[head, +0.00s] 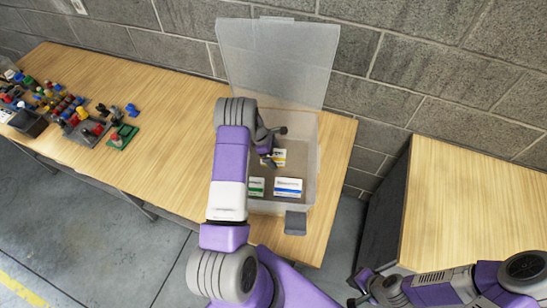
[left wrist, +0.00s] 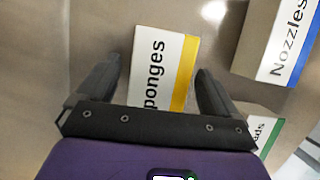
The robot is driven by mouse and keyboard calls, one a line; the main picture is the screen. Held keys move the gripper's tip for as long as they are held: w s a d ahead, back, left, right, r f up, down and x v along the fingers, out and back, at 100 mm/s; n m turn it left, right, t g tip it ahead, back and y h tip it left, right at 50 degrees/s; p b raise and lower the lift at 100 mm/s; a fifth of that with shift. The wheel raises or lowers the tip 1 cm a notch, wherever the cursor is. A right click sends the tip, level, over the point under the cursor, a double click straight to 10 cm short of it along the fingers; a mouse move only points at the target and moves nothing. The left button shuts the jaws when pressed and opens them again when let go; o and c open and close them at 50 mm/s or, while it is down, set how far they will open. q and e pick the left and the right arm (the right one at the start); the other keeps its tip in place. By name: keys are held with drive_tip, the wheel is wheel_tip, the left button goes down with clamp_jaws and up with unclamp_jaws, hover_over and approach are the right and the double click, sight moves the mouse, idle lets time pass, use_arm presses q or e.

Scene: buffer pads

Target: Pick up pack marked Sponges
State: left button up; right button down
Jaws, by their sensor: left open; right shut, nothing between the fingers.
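The Sponges pack (head: 279,157) is white with a yellow stripe and lies on the floor of the clear box (head: 312,150). In the left wrist view the pack (left wrist: 160,72) shows "ponges", its first letter hidden by my gripper. My left gripper (head: 274,147) is inside the box, open, with its fingers (left wrist: 155,88) on either side of the pack, apart from it in the picture. I cannot tell how far above it they are. My right gripper (head: 361,289) is shut and empty, low at the right, away from the box.
The blue-striped Nozzles pack (head: 288,187) and a green-striped pack (head: 256,187) lie nearer the box's front. The box's translucent lid (head: 278,60) stands open against the block wall. Small coloured parts (head: 70,108) crowd the table's left end. Another wooden table (head: 470,200) stands at right.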

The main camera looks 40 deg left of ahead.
use_arm(q)
drive_tip(key=shift+f+b, duration=0.25)
drive_tip(key=shift+b, duration=0.1)
idle(0.3)
drive_tip(key=c, duration=1.1)
drive_tip(key=shift+c, duration=0.2)
drive_tip(key=shift+r, duration=0.1)
